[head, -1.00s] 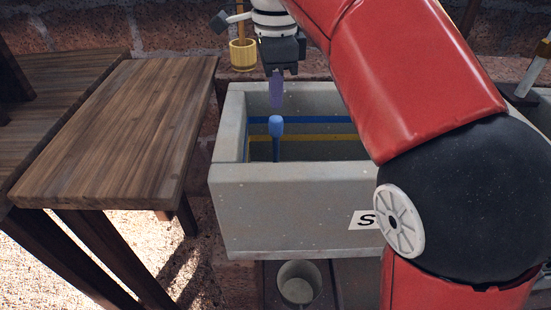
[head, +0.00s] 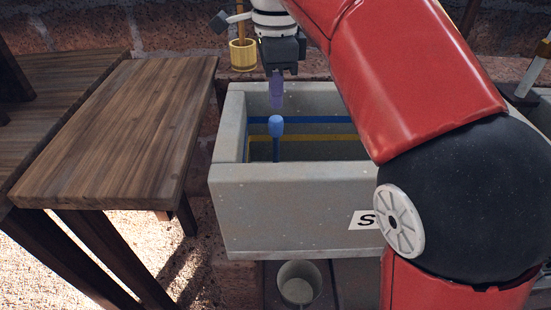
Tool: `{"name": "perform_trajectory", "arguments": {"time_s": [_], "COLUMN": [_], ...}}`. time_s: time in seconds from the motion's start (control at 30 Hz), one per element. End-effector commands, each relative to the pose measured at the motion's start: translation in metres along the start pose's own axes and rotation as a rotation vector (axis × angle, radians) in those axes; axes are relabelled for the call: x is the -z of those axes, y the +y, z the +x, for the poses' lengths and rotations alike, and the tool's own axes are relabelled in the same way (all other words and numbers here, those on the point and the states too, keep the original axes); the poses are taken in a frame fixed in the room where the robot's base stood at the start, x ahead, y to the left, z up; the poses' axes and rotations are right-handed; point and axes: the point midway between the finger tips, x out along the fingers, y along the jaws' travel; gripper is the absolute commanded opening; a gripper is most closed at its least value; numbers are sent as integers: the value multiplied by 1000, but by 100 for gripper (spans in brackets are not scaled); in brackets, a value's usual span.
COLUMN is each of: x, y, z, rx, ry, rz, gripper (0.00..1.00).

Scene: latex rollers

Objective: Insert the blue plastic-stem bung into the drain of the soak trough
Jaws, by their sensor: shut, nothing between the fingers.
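The soak trough (head: 300,205) is a grey stone-like basin with a blue and a yellow line along its inner back wall. The blue bung (head: 276,127) stands upright inside it, its rounded blue top and thin stem showing above the front wall. Its lower end and the drain are hidden behind that wall, so I cannot tell whether it sits in the drain. My gripper (head: 277,103) points down just above the bung's top, with a small gap between them. Its purplish fingers are shut with nothing between them.
A brass-coloured cup (head: 243,55) is behind the trough at its back left corner. A wooden table (head: 125,125) stands to the left. A pale bucket (head: 299,284) is below the trough. My red arm covers the trough's right side.

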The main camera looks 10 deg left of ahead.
Motion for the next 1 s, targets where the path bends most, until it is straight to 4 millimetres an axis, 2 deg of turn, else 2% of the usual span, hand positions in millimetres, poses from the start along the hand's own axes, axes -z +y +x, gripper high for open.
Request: {"name": "perform_trajectory", "arguments": {"time_s": [1.0], "x": [0], "y": [0], "z": [14], "rx": [-1], "ry": [0], "rz": [0], "gripper": [0]}}
